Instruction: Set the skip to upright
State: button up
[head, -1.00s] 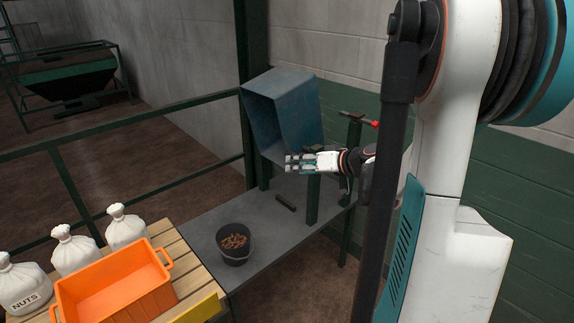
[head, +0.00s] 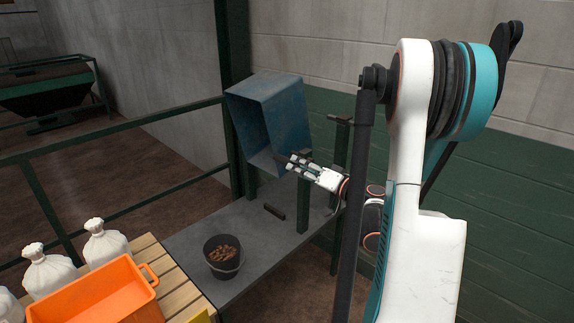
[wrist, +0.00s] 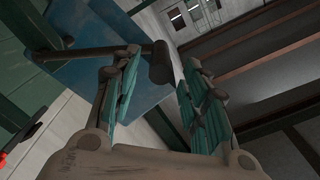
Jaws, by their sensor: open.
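The skip (head: 268,125) is a blue metal box tipped over, its open side facing left and down, held between dark green posts above a grey platform. My gripper (head: 295,164) is open at the skip's lower right edge. In the wrist view, the skip's blue panel (wrist: 88,78) lies behind the left finger. A dark bar with a thick round end (wrist: 160,64) reaches in between the fingertips of my gripper (wrist: 163,60), close to the left one. I cannot tell whether a finger touches it.
A black bucket of brown pieces (head: 222,257) and a small dark block (head: 274,211) sit on the grey platform (head: 205,222). An orange crate (head: 105,292) and white sacks (head: 104,242) stand at the lower left. A green railing (head: 120,131) runs behind. A red part (wrist: 4,160) shows at the wrist view's left edge.

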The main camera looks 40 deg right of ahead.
aim_at(287, 161)
jog(key=w, duration=0.4)
jog(key=w+b, duration=0.1)
jog(key=w, duration=0.1)
jog(key=shift+a, duration=0.25)
grip_shut()
